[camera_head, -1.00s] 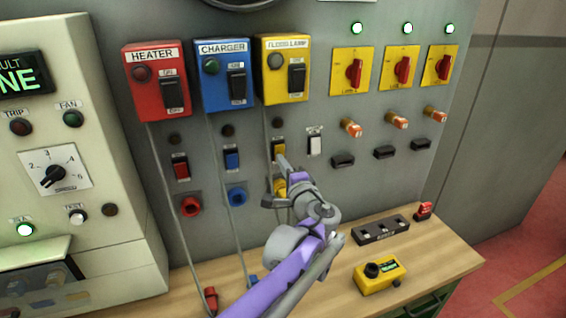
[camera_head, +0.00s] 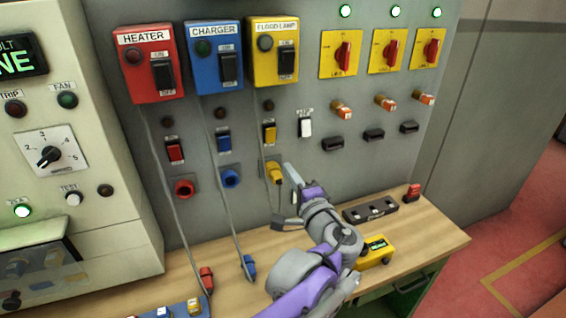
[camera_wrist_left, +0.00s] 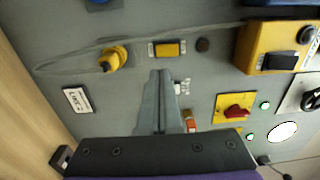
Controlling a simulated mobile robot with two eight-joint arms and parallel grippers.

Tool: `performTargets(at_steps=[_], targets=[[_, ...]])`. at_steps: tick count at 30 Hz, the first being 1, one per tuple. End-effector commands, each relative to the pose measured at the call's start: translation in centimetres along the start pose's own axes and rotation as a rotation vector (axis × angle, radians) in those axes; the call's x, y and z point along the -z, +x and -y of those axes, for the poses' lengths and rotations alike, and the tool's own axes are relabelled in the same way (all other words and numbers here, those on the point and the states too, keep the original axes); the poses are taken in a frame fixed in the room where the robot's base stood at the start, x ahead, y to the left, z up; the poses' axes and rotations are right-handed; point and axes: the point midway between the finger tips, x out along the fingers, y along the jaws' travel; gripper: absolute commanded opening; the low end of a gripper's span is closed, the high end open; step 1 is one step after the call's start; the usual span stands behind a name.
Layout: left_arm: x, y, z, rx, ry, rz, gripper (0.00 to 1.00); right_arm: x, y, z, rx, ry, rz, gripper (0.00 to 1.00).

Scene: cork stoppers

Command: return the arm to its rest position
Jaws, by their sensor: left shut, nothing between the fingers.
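My left arm comes in from the bottom of the head view, and its gripper (camera_head: 290,174) is in front of the grey panel, just right of the yellow plug and socket (camera_head: 273,172). In the left wrist view the two grey fingers (camera_wrist_left: 161,74) are together with nothing between them. There the yellow plug and socket (camera_wrist_left: 113,58) are left of the fingertips and apart from them, with a grey cable running from them. My right gripper is not in view.
A wooden bench (camera_head: 430,238) lies below the panel. A yellow box (camera_head: 375,251) and a black block (camera_head: 370,211) are on it, close to my arm. A red plug (camera_head: 206,280) and a blue plug (camera_head: 249,267) lie at left. The panel's switches surround the gripper.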

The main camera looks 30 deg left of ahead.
Motion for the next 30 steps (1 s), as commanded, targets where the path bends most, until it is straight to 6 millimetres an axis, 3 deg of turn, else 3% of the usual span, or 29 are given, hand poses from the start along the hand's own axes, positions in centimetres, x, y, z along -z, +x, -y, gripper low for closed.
performTargets(at_steps=[6, 23, 26, 30], targets=[[0.0, -1.6, -0.1, 0.0, 0.0, -0.001, 0.0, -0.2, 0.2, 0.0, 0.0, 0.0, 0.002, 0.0], [-0.3, -1.7, -0.3, -0.013, -0.004, 0.003, 0.0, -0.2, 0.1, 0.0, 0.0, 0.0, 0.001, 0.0], [-1.8, -1.8, -2.0, -0.086, -0.029, 0.019, 0.0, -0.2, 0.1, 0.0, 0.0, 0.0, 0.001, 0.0], [-5.9, -3.1, -7.3, -0.316, -0.126, 0.067, 0.0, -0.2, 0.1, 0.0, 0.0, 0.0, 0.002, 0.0]])
